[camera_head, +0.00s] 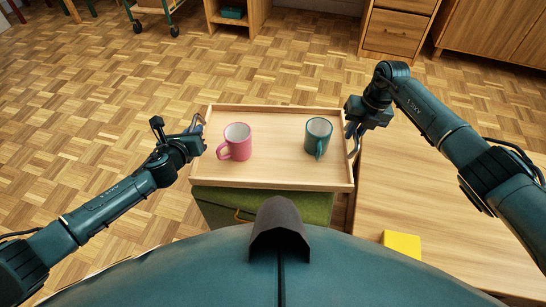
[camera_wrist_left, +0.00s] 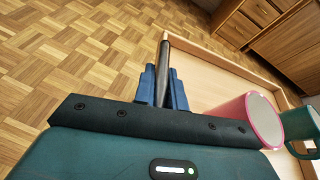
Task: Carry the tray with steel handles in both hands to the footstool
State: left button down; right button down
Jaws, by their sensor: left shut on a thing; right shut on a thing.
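The wooden tray (camera_head: 268,178) is level in front of me and carries a pink mug (camera_head: 237,142) and a teal mug (camera_head: 318,137), both upright. My left gripper (camera_head: 198,134) is shut on the tray's left steel handle. In the left wrist view, the blue fingers (camera_wrist_left: 163,88) close around the dark handle bar (camera_wrist_left: 166,62). My right gripper (camera_head: 352,127) is shut on the right steel handle (camera_head: 355,146). A green-topped piece (camera_head: 315,205), possibly the footstool, shows below the tray's near edge; the tray hides much of it. I cannot tell whether they touch.
A wooden table (camera_head: 440,215) stands close to the tray's right side, with a yellow block (camera_head: 401,244) on it. A drawer cabinet (camera_head: 395,32) and a wheeled cart (camera_head: 153,10) are at the back. Parquet floor (camera_head: 90,110) is clear on the left.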

pick_arm(q)
jog(key=shift+f, duration=0.15)
pick_arm(e)
jog(key=shift+w+f, duration=0.1)
